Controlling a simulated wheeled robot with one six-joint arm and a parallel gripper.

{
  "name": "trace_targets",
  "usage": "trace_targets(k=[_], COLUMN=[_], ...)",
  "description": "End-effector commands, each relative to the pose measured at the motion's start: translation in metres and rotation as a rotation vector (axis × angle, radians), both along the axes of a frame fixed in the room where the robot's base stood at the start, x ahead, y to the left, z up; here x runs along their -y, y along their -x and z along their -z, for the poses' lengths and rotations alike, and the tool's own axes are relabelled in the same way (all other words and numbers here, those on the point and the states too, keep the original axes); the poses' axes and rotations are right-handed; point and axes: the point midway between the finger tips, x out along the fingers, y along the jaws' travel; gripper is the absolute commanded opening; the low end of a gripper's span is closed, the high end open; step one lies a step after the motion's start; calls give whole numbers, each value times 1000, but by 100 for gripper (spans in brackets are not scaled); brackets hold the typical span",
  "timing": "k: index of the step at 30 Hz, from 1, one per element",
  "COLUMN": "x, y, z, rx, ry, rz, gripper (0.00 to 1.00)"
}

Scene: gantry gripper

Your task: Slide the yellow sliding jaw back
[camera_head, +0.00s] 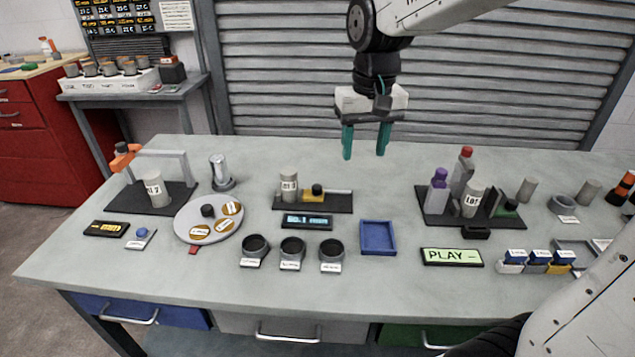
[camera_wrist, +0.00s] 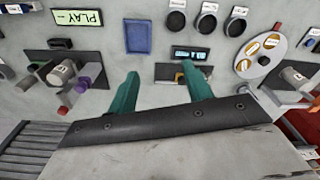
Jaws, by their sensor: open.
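The yellow sliding jaw (camera_head: 323,196) is a low yellow block with a black knob, on a dark base plate (camera_head: 338,208) at the middle of the bench. A grey labelled cylinder (camera_head: 289,187) stands upright at its left. My gripper (camera_head: 364,155) is open and empty, with teal fingers pointing down, in the air above the back of the bench. In the head view it appears above and to the right of the jaw. In the wrist view (camera_wrist: 160,70) a bit of the yellow jaw (camera_wrist: 179,77) shows beside one finger, which hides part of that fixture.
A small display (camera_head: 307,222) stands in front of the jaw's plate. Several dark cups (camera_head: 292,247) and a blue tray (camera_head: 378,238) lie nearer the front. A fixture with purple and red-topped posts (camera_head: 464,180) stands to the right. A round turntable (camera_head: 208,220) is to the left.

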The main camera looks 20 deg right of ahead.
Motion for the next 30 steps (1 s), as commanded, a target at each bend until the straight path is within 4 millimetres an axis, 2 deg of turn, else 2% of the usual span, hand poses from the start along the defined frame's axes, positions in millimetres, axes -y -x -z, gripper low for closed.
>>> trace_targets(k=[1, 3, 9, 12, 15, 21, 26, 30], x=[-2, -4, -12, -15, -18, -21, -21, -20], y=[-23, -54, -137, -169, -193, -216, -219, -218], z=[10, 23, 75, 104, 129, 157, 174, 197], rx=[-14, -21, -41, -51, -56, -61, -64, -64], ry=[-1, -1, -2, -3, -3, -3, -3, -3], rz=[8, 20, 58, 74, 88, 101, 104, 104], gripper=[50, 50, 50, 50, 50, 50, 50, 50])
